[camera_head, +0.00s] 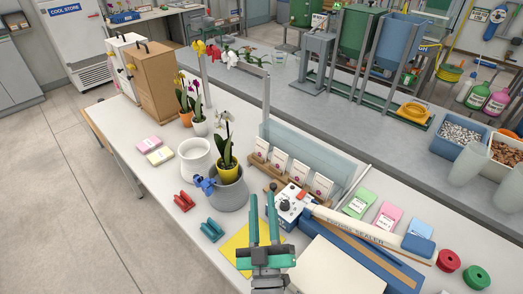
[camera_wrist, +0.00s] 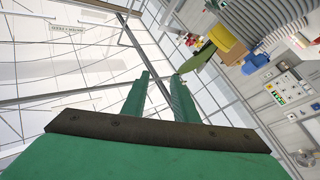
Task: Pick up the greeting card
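Several small white cards with red marks stand upright in a row in a wooden rack (camera_head: 262,172) on the bench. They look like greeting cards; one card (camera_head: 299,172) is near the middle of the row and another card (camera_head: 321,184) is at the right end. My gripper (camera_head: 262,205) has green fingers and appears in front of the rack, to its lower left in the head view. The fingers are apart with nothing between them. In the wrist view my gripper (camera_wrist: 160,77) points at the glasshouse frame, and no card is clearly seen there.
A clear panel (camera_head: 310,150) stands behind the rack. A grey pot (camera_head: 231,193) with a potted orchid is left of my gripper. A bag sealer (camera_head: 370,231) and a white-blue device (camera_head: 291,205) are to the right. A yellow sheet (camera_head: 235,246) lies nearby.

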